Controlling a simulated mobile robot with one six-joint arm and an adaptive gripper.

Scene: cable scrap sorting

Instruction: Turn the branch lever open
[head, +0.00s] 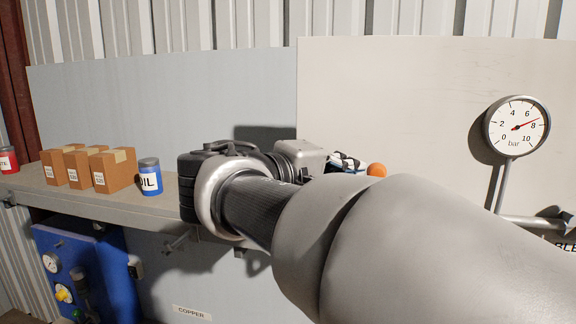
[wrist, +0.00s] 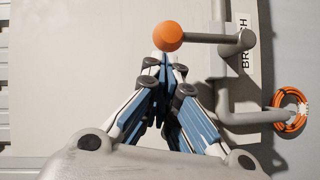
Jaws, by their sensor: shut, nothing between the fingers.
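The branch lever (wrist: 208,38) is a grey bar in the wrist view, with an orange ball knob (wrist: 168,36) at its left end. The bar runs level to a grey pivot on an upright pipe at right. My gripper (wrist: 164,62) is shut and empty, its fingertips just below the knob in the picture. I cannot tell whether they touch it. In the head view the orange knob (head: 376,170) shows just right of my fingers (head: 346,160); my own arm hides the rest of the lever.
Behind the lever is a partly covered label (wrist: 245,55). An orange coil (wrist: 290,112) hangs right of the pipe (wrist: 222,85). A pressure gauge (head: 516,126) stands at right.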

